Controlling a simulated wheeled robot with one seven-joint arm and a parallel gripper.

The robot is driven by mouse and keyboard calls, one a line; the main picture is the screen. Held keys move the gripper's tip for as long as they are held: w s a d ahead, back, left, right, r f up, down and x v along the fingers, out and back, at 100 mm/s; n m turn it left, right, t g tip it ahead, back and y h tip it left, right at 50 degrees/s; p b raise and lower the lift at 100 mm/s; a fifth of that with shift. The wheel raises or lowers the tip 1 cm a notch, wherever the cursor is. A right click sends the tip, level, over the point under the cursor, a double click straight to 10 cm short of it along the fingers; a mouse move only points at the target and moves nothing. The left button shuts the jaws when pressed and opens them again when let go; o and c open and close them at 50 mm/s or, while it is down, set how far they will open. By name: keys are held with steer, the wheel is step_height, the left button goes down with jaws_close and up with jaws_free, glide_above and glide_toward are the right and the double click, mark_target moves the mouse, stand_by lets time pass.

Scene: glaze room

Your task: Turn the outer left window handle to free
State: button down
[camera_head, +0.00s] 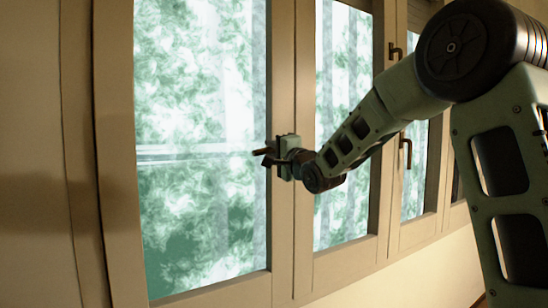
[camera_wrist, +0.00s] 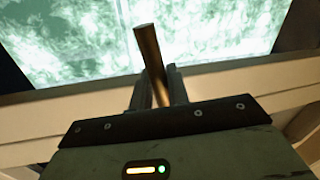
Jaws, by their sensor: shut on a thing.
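The outer left window handle (camera_head: 259,152) is a dark bronze bar on the frame post between the two left panes. In the head view its free end points left, roughly level, across the edge of the left pane. My gripper (camera_head: 275,153) is at this handle, shut on it. In the wrist view the handle (camera_wrist: 150,55) stands out between the two fingers of my gripper (camera_wrist: 158,88), tilted slightly, with its free end over the glass. The handle's base is hidden by my gripper.
Two more handles, an upper one (camera_head: 393,51) and a lower one (camera_head: 406,151), sit on frame posts further right, close to my arm. The left window pane (camera_head: 195,130) shows blurred greenery. A bare wall (camera_head: 30,150) is at far left.

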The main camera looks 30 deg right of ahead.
steer(key=shift+r+m+h, duration=0.3)
steer(key=shift+r+m, duration=0.25)
steer(key=shift+m, duration=0.65)
steer(key=c, duration=1.4)
jaws_free()
steer(key=shift+s, duration=0.1)
steer(key=s+f+b, duration=0.3)
steer(key=s+b, duration=0.3)
steer(key=s, duration=1.1)
steer(key=shift+d+f, duration=0.15)
steer(key=shift+d, duration=0.1)
steer(key=shift+w, duration=0.1)
